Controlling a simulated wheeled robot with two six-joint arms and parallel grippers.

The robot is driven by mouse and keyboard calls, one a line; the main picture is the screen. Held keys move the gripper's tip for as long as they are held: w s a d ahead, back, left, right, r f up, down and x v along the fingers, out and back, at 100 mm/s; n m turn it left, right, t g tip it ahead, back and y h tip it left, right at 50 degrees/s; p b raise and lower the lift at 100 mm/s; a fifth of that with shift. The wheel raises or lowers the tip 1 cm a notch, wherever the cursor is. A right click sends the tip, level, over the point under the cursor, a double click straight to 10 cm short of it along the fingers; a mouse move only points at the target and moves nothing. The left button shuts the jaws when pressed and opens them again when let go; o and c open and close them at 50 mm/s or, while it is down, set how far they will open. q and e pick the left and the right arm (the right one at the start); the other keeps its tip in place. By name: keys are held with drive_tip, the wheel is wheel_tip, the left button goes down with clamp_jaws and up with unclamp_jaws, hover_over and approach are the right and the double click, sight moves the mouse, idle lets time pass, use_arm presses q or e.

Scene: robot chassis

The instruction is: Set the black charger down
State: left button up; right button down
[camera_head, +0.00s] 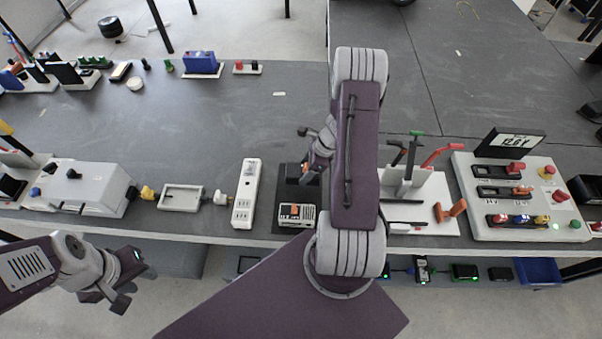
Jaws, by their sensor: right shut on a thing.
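A black block that looks like the charger (293,172) is at the front middle of the grey table, just behind a small white-framed unit with a display (297,213). My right gripper (308,174) points down at the black block and is shut on it. My own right arm covers the area just to its right, and the fingertips are small and partly hidden. I cannot tell whether the block touches the surface. My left gripper (122,283) is at the lower left, in front of the table edge, open and empty.
A white power strip (246,194) stands left of the black block, with a grey tray (181,198) and a grey box (88,190) further left. A white tool board (427,212) and a switch panel (519,201) are at right. The table middle is clear.

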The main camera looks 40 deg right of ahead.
sight(301, 164)
drive_tip(key=w+f, duration=0.1)
drive_tip(key=w+d+f, duration=0.1)
drive_tip(key=w, duration=0.1)
drive_tip(key=shift+w, duration=0.3)
wheel_tip(301, 164, down, 4)
drive_tip(key=shift+r+p, duration=0.15)
drive_tip(key=shift+p, duration=0.4)
drive_tip(key=shift+d+f, duration=0.1)
drive_tip(key=shift+f, duration=0.15)
drive_tip(key=c, duration=0.8)
unclamp_jaws()
drive_tip(key=shift+s+f, duration=0.1)
drive_tip(key=shift+f, duration=0.05)
drive_tip(key=o, duration=0.4)
